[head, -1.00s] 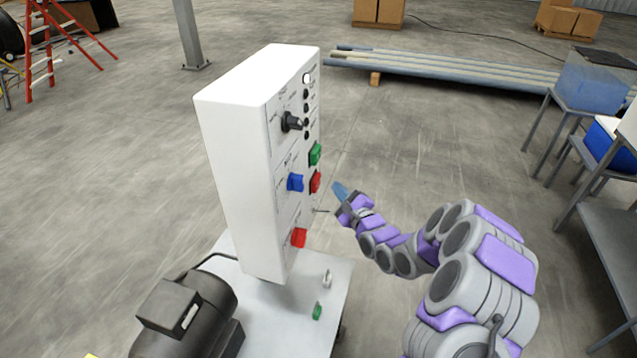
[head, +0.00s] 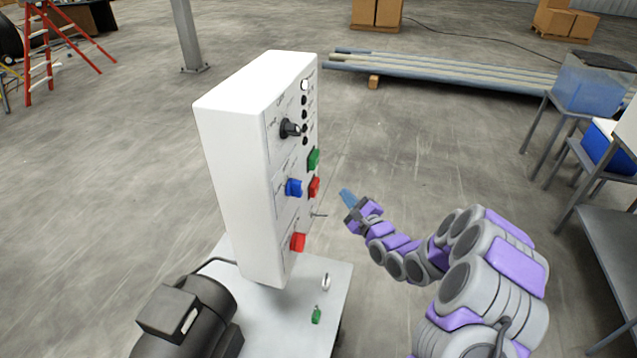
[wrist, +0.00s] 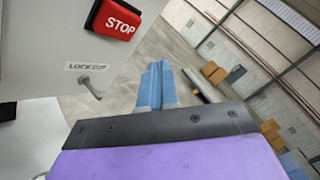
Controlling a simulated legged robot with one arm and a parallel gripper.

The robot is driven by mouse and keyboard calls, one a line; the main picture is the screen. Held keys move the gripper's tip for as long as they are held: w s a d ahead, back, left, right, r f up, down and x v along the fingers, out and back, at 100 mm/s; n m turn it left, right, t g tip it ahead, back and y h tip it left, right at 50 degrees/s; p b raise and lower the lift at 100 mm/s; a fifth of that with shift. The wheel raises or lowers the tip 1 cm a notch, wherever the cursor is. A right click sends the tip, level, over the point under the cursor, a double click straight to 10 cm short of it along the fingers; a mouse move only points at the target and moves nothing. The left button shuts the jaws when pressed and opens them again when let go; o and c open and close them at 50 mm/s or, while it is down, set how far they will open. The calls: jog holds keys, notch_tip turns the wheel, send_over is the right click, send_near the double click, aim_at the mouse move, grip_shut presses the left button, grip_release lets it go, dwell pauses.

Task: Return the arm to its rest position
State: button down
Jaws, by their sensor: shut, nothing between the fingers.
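My gripper (head: 348,198) is shut and empty, with its blue fingers together. It hangs in free air to the right of the white control box (head: 232,180), apart from it. The wrist view shows the closed blue fingers (wrist: 156,86) pointing past the box's edge. The red STOP button (wrist: 117,19) and a small metal lockout pin (wrist: 91,87) are on the panel at the upper left of that view. My arm is bent, reaching from the lower right of the head view.
The panel carries a black knob (head: 290,128), a blue switch (head: 294,187), and green (head: 313,159) and red buttons. A motor (head: 187,312) and a green padlock-like item (head: 316,315) sit on the cart. Tables with a blue-tinted tank (head: 592,85) stand at right. Pipes (head: 440,68) lie behind.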

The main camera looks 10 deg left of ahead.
jog(key=s+d+r+n+g+h, duration=0.25)
jog(key=s+d+n+g, duration=0.2)
jog(key=s, duration=0.75)
jog(key=s+d+r+n+g+h, duration=0.2)
jog(key=s+d+n+g+h, duration=0.3)
jog(key=s, duration=0.6)
jog(key=s+d+r+n+g+h, duration=0.35)
jog(key=s+n, duration=0.35)
jog(key=s, duration=0.5)
jog(key=s+r+n+g, duration=0.1)
jog(key=s+n+g, duration=0.2)
jog(key=s, duration=1.5)
jog(key=shift+s+a+r+g+y, duration=0.15)
jog(key=shift+a+r+g+y, duration=0.2)
jog(key=shift+g, duration=0.45)
